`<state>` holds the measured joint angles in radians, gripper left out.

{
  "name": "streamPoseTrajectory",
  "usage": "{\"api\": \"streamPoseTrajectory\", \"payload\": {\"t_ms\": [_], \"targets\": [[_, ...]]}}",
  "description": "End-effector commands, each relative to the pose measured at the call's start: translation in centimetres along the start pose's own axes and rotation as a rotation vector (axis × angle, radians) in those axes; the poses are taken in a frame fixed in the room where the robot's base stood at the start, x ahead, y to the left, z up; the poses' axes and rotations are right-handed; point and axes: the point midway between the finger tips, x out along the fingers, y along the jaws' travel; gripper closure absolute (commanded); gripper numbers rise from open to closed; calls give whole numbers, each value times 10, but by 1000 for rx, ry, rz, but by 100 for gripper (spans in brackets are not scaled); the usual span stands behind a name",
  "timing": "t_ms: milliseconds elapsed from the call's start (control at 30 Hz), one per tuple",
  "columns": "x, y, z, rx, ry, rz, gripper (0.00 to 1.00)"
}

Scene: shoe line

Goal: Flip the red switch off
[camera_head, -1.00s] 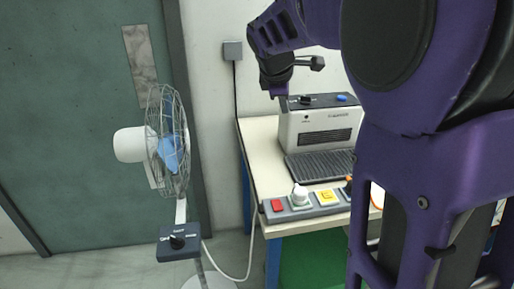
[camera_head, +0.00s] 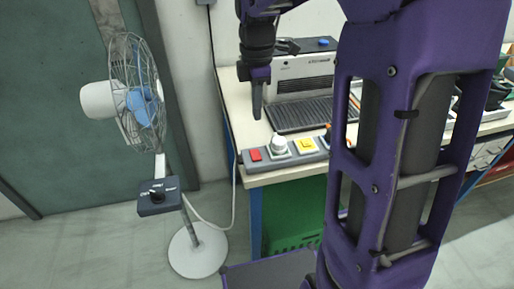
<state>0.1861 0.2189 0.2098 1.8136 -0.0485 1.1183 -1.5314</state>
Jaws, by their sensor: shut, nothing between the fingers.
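My gripper (camera_head: 257,112) points down, fingers together and empty, above the table just behind the panel. In the picture its tip sits above the red switch, apart from it. Beside the red switch are a white knob (camera_head: 279,144) and a yellow button (camera_head: 306,145).
A grey machine (camera_head: 303,77) with a dark ribbed tray (camera_head: 300,114) stands behind the panel. A fan (camera_head: 140,95) with a control box (camera_head: 158,196) stands left of the table. A green crate (camera_head: 295,215) is below. My arm hides the table's middle.

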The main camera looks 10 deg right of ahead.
Motion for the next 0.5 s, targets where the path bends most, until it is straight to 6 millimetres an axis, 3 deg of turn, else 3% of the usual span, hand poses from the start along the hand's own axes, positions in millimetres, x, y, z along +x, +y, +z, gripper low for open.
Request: {"api": "streamPoseTrajectory", "payload": {"t_ms": [233,500], "targets": [[20,0,0,0,-1,-2,100],[78,-1,0,0,-1,-4,100]]}}
